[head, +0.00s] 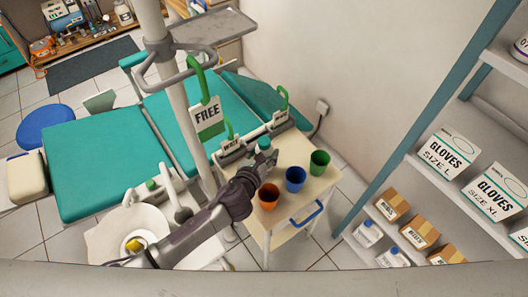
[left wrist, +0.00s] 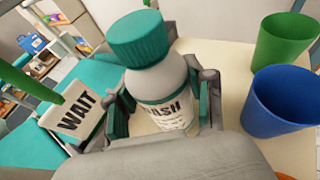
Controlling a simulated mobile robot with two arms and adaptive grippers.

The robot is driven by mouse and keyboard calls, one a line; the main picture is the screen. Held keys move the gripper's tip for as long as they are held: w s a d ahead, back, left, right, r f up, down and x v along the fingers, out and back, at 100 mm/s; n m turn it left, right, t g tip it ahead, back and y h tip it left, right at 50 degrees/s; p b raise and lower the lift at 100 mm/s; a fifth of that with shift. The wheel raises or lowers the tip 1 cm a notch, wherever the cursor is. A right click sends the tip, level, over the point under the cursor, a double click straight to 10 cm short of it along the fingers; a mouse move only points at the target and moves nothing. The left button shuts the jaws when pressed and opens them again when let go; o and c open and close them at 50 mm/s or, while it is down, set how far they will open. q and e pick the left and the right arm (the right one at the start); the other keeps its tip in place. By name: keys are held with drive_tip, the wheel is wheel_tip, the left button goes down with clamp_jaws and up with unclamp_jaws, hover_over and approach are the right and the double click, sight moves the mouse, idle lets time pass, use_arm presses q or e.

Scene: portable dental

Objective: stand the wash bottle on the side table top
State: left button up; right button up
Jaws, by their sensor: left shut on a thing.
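The wash bottle (left wrist: 160,85) is white with a teal cap and a label ending in "ASH". My left gripper (left wrist: 165,112) is shut on its body, one finger on each side. The bottle looks roughly upright. In the head view its teal cap (head: 264,143) shows just beyond my left gripper (head: 262,158), over the far left part of the side table top (head: 292,147). Its base is hidden, so I cannot tell whether it touches the top. My right gripper is not in view.
An orange cup (head: 268,196), a blue cup (head: 295,179) and a green cup (head: 319,163) stand on the side table. A "WAIT" sign (left wrist: 78,108) and the teal dental chair (head: 100,160) are to the left. Shelves with glove boxes (head: 450,158) are at right.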

use_arm(q)
drive_tip(key=o, duration=1.4)
drive_tip(key=shift+f, duration=0.1)
drive_tip(key=shift+r, duration=0.2)
drive_tip(key=v, duration=1.2)
